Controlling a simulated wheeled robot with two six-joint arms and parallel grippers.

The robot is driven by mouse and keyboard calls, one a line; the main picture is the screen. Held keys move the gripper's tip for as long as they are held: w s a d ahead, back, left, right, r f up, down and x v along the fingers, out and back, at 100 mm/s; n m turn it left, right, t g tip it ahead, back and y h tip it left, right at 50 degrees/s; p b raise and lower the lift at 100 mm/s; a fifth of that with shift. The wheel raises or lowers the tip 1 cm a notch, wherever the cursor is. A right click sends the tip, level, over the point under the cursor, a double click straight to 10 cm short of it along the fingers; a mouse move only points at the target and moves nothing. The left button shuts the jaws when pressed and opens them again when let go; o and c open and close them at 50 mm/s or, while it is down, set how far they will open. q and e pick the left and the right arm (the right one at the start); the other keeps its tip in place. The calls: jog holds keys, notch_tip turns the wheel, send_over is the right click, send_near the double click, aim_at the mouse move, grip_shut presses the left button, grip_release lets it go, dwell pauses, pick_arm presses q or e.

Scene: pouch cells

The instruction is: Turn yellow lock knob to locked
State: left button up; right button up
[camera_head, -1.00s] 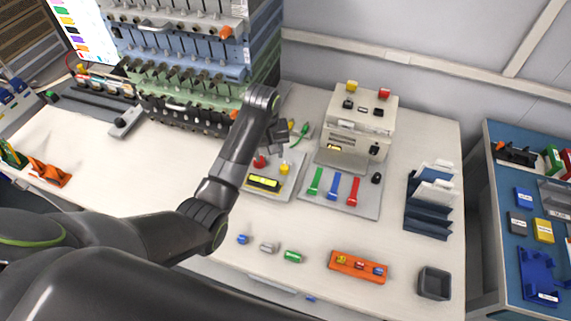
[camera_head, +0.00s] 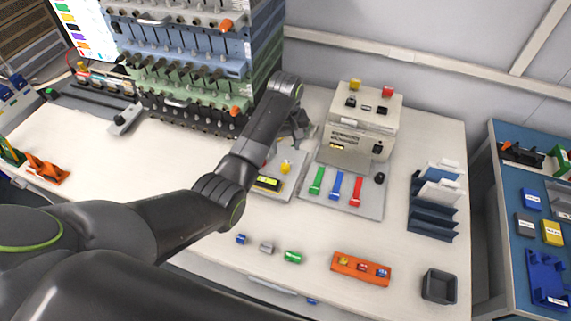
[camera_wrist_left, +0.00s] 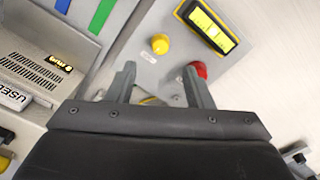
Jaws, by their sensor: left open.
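A yellow knob (camera_head: 285,168) stands on a grey panel (camera_head: 293,186) beside a yellow display (camera_head: 268,183). In the left wrist view the yellow knob (camera_wrist_left: 160,45) is round, with a small white label next to it. A red knob (camera_wrist_left: 199,69) lies close to the right fingertip. My left gripper (camera_head: 300,128) is at the panel's back edge. In the left wrist view my left gripper (camera_wrist_left: 159,72) is open, its fingers apart, with the yellow knob beyond the tips. A small yellow item (camera_wrist_left: 150,100), unclear, shows between the fingers. My right gripper is not in view.
A beige box (camera_head: 358,130) with yellow and red knobs on top stands right of the gripper. A panel with green, blue and red bars (camera_head: 337,186) lies in front of it. A rack of modules (camera_head: 190,70) stands left. The table's left middle is clear.

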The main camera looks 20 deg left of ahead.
aim_at(285, 166)
pick_arm(q)
notch_tip(285, 166, down, 9)
jog(key=shift+f, duration=0.1)
dwell(0.4)
jog(key=c, duration=1)
